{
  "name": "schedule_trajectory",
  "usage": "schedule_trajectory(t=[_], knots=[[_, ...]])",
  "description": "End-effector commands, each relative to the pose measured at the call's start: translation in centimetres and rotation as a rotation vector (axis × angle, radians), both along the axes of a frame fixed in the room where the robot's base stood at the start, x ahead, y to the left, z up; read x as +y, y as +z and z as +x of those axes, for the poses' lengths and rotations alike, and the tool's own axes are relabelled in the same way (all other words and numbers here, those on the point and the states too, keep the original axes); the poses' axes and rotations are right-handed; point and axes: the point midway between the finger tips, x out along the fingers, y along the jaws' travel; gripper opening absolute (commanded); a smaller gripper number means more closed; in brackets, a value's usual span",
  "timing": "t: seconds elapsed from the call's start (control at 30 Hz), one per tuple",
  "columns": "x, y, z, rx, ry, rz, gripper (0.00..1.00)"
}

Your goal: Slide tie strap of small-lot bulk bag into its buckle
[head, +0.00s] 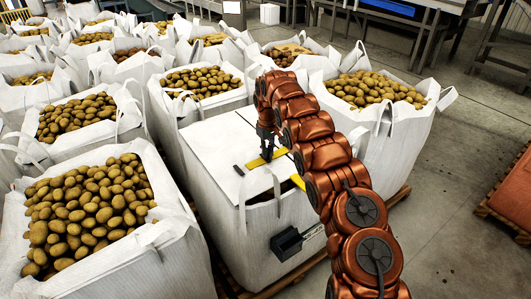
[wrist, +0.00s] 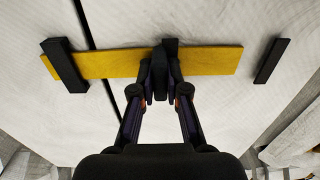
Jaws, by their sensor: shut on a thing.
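The yellow tie strap (wrist: 205,61) lies flat across the white top of the small-lot bulk bag (head: 205,135). It also shows in the head view (head: 256,161). My gripper (wrist: 160,75) is shut on a small dark tab at the strap's middle; its fingers hide part of the tab. In the head view my gripper (head: 266,152) points down at the strap. One black bar (wrist: 64,66) crosses over the strap near its left end, with a short yellow end showing beyond. Another black bar (wrist: 271,60) stands apart from the strap's right end, across a small gap of bare white fabric.
A dark seam (wrist: 92,30) runs across the bag top. A black box (head: 287,243) is on the bag's front side. Open white bags full of potatoes (head: 85,215) crowd the left and back. Clear floor (head: 455,150) lies to the right.

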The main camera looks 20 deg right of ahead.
Motion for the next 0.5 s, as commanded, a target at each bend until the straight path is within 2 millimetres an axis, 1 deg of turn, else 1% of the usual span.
schedule_trajectory(t=[0.07,0.1,0.33,0.5], knots=[[-0.42,0.16,0.15,-0.007,-0.005,-0.004,0.00],[-0.46,0.17,0.15,-0.007,-0.005,-0.004,0.16],[-0.34,0.15,0.12,-0.005,-0.004,-0.004,0.40],[-0.17,0.11,0.11,-0.004,-0.002,-0.003,0.40]])
